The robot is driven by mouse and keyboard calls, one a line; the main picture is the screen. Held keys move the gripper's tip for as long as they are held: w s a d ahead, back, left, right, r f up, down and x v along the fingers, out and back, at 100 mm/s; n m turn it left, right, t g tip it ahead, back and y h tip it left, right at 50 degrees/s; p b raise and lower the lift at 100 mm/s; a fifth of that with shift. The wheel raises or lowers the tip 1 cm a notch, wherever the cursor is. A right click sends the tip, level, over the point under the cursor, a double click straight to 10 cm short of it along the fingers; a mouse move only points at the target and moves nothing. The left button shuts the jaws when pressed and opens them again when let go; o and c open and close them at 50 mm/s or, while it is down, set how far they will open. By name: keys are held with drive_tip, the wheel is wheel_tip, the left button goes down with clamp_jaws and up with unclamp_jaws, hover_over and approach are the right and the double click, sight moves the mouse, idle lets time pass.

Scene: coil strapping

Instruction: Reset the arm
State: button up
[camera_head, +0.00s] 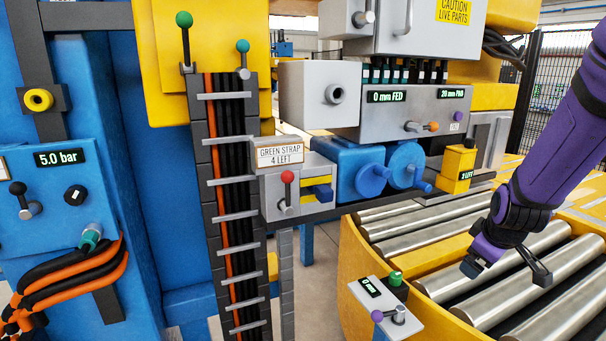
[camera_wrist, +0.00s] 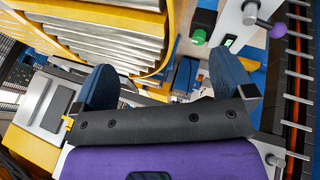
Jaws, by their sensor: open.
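My purple arm comes in from the right in the head view, and my gripper (camera_head: 506,268) hangs over the roller conveyor. Its fingers are apart with nothing between them. In the wrist view my gripper (camera_wrist: 167,85) shows two dark blue fingers spread wide and empty. Neither finger appears to touch anything, though the gap to the rollers is hard to judge.
The curved conveyor (camera_head: 358,268) has bare steel rollers. A small control post (camera_head: 385,310) with a purple-knobbed lever and green button stands left of my gripper. A strapping machine (camera_head: 415,115), a yellow box (camera_head: 456,170) and a cable ladder (camera_head: 232,200) stand further left and behind.

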drive_tip(key=s+a+r+m+y, duration=0.1)
drive_tip(key=s+a+r+m, duration=0.1)
drive_tip(key=s+a+r, duration=0.4)
drive_tip(key=s+a+r+m+y, duration=0.1)
drive_tip(key=s+a+r+m, duration=0.2)
drive_tip(key=s+a+r, duration=0.4)
drive_tip(key=s+r, duration=0.5)
drive_tip(key=s, duration=0.1)
drive_tip(key=shift+s+a+r+m, duration=0.25)
drive_tip(key=shift+r+m, duration=0.05)
